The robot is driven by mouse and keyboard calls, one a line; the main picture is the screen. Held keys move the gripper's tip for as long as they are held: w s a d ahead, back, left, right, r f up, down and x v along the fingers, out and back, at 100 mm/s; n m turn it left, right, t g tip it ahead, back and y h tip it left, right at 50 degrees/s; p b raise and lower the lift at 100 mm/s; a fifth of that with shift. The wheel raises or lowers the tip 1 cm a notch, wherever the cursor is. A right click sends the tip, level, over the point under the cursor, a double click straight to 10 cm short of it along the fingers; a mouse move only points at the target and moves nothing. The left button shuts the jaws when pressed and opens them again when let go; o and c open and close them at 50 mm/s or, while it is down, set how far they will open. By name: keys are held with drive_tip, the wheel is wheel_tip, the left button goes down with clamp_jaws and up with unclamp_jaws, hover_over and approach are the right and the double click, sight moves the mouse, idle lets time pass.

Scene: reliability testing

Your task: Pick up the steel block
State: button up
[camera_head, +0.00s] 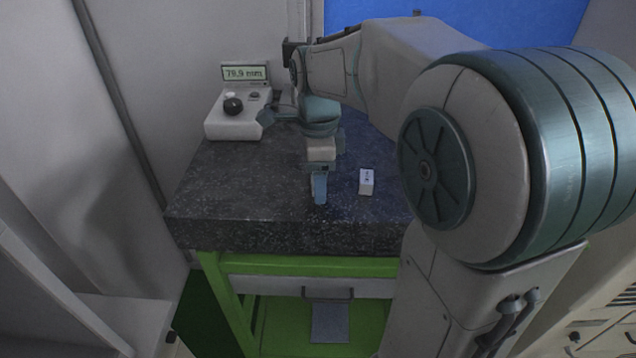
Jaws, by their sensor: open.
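A small pale block (366,182) with a dark mark on its side stands on the dark speckled stone table top (230,205). It is likely the steel block. My gripper (319,190) points down over the table, a short way left of the block and apart from it. The jaws are open, and nothing shows between them. The gap between the fingers is hard to see from this side. The block is fully in view.
The green frame (228,305) holds a drawer (350,288) below the top. The table's front left is clear. My arm hides the table's right side.

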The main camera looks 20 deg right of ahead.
drive_tip(key=c, duration=1.2)
drive_tip(key=shift+o, duration=0.2)
drive_tip(key=shift+r, duration=0.1)
